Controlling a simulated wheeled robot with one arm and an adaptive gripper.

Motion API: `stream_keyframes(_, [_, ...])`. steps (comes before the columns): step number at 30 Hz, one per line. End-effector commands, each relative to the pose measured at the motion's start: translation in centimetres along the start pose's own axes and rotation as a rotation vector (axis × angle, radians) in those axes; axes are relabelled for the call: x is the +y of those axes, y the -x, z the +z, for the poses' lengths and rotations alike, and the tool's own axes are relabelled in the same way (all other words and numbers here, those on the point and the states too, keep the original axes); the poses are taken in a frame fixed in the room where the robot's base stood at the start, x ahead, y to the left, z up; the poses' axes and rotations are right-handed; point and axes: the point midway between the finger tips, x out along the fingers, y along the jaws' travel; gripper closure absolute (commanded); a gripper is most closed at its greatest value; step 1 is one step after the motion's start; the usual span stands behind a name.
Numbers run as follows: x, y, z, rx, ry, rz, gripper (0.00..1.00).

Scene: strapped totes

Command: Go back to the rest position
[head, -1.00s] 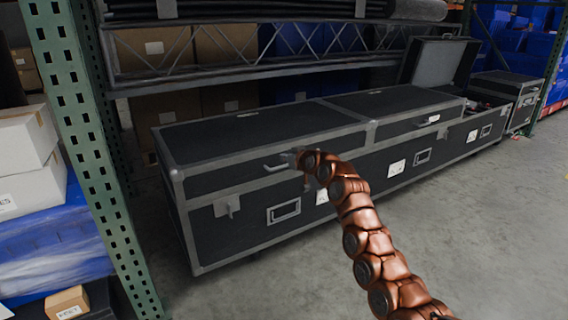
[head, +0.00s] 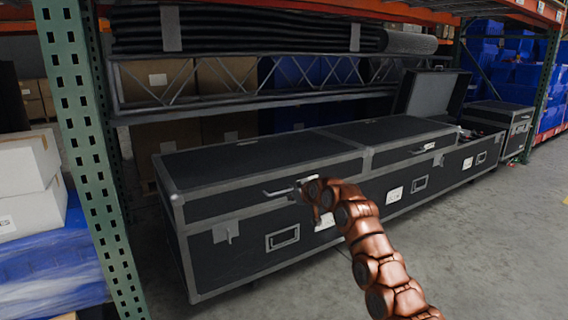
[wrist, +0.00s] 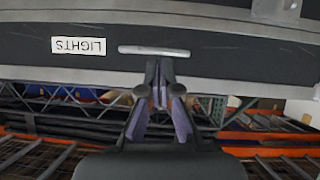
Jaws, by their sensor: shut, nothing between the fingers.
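My gripper (wrist: 159,62) is shut and empty. In the wrist view its fingertips are at the silver handle (wrist: 153,51) of a black case lid, seen upside down; I cannot tell whether they touch it. In the head view my gripper (head: 305,183) is at the front of the long black case (head: 250,160), close to the right end of the lid handle (head: 280,190). My copper arm hides part of the case front. The near lids are down.
A white LIGHTS label (wrist: 78,46) is beside the handle. A green rack post (head: 90,150) and white boxes (head: 28,180) stand at the left. Rack beams and truss (head: 240,85) are above the case. An open lid (head: 430,93) stands farther back. Grey floor (head: 480,240) is clear at the right.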

Motion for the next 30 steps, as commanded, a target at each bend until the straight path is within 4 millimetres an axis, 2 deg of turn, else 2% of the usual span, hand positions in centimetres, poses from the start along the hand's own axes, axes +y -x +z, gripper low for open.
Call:
stream_keyframes(1, [-0.1, 0.4, -0.8, -0.044, 0.022, 0.012, 1.00])
stream_keyframes(8, [1.5, 1.6, -0.3, -0.230, 0.076, 0.084, 1.00])
stream_keyframes(14, [4.0, 4.5, -0.4, -0.376, 0.095, 0.161, 1.00])
stream_keyframes(23, [8.1, 12.1, -1.8, -0.561, 0.077, 0.289, 1.00])
stream_keyframes(30, [10.8, 20.0, -3.6, -0.679, 0.023, 0.386, 1.00])
